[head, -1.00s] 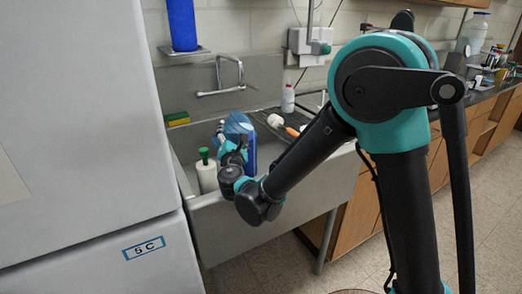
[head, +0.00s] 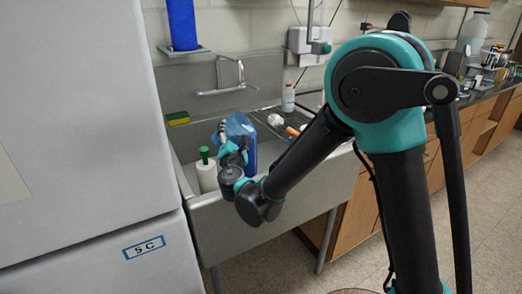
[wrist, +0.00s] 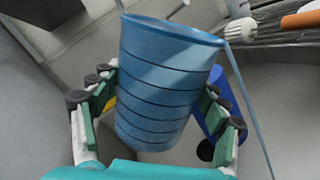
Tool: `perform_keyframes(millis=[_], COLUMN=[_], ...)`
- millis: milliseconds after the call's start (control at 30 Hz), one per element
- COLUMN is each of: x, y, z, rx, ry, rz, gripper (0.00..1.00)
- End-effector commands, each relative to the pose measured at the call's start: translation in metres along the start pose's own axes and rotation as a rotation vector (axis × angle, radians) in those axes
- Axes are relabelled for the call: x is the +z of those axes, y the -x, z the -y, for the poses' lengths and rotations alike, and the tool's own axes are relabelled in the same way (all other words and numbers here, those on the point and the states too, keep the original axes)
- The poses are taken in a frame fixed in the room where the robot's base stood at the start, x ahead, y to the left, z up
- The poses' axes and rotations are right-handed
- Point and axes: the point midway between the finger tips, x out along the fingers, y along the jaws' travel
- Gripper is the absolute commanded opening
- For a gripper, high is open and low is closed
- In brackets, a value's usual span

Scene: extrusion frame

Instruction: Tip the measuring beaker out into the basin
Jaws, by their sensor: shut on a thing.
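The measuring beaker, blue and ringed with darker lines, fills the middle of the wrist view (wrist: 165,75). My gripper (wrist: 158,90) is shut on it, with fingers on both sides. In the head view the beaker (head: 239,123) is tilted over the grey basin (head: 265,215), and my gripper (head: 228,140) partly hides it. In the wrist view a thin blue strand (wrist: 250,110) runs from the beaker's lip down past its side, like a stream of liquid. The inside of the beaker is hidden.
A white bottle with a green top (head: 206,175) and a tall blue container (head: 251,155) stand in the basin near my gripper. A faucet (head: 222,90) is behind. A yellow-green sponge (head: 178,118) lies at the back left. A white cabinet (head: 85,120) closes off the left.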

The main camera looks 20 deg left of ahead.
Motion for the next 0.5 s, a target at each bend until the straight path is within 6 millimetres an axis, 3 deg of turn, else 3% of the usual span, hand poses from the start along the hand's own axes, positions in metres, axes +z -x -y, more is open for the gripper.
perform_keyframes(millis=[500], x=[0.0027], y=[-0.0004], z=[-0.0029], rx=[0.0], ry=[-0.047], rz=[0.007], gripper=[0.32])
